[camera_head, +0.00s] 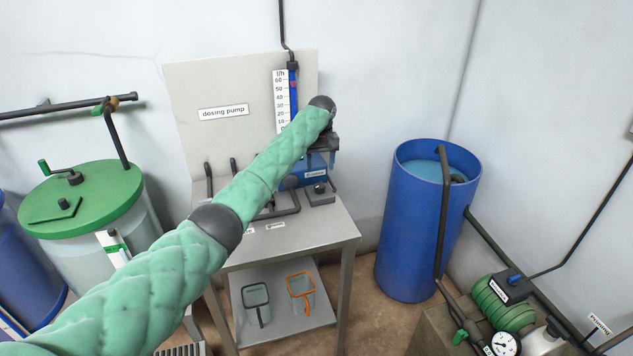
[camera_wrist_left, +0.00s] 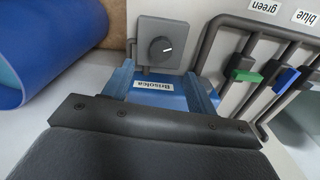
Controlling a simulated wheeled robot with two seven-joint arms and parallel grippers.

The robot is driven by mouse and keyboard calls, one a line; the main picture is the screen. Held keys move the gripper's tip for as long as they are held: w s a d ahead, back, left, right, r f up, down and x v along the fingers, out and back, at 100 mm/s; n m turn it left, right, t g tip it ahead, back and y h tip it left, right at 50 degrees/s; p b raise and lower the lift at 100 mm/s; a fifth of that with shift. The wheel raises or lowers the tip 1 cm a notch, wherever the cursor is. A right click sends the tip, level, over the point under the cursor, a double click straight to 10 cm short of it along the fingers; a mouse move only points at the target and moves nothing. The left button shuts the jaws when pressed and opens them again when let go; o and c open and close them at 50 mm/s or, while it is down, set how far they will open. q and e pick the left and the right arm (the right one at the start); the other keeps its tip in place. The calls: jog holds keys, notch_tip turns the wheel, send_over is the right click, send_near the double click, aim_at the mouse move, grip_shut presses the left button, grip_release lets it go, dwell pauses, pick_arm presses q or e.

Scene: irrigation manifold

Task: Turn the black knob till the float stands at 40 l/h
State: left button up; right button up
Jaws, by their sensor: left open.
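The black knob (camera_wrist_left: 160,48) with a white pointer mark sits on a small grey box in the left wrist view. The box with its knob (camera_head: 320,188) also shows on the table in the head view. The red float (camera_head: 293,84) stands in the blue tube of the flow meter beside the l/h scale (camera_head: 281,100), roughly between 50 and 60. My left gripper (camera_head: 322,143) is open, above and behind the knob box, and touches no part of the knob that I can see. Its body covers the low part of the wrist view. My right gripper is not in view.
A blue part labelled Brisolca (camera_wrist_left: 153,86) lies between gripper and knob. Pipes with green (camera_wrist_left: 246,75) and blue (camera_wrist_left: 286,78) levers stand beside the box. An open blue barrel (camera_head: 410,220) stands right of the metal table (camera_head: 320,235). The dosing pump panel (camera_head: 220,80) rises behind.

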aim_at(320, 185)
pick_arm(q)
jog(key=shift+s+r, duration=0.25)
jog(key=shift+s, duration=0.05)
jog(key=shift+n, duration=0.3)
jog(key=shift+w+a+f+p, duration=0.15)
jog(key=shift+f+p, duration=0.65)
jog(key=shift+f, duration=1.3)
jog(key=shift+w+d+f+p, duration=0.1)
jog(key=shift+f+p, duration=0.7)
jog(key=shift+f, duration=1.3)
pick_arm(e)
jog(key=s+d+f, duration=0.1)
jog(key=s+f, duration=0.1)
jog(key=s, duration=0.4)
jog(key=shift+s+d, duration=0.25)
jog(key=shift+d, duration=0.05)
pick_arm(q)
jog(key=shift+s+r, duration=0.1)
jog(key=c, duration=1)
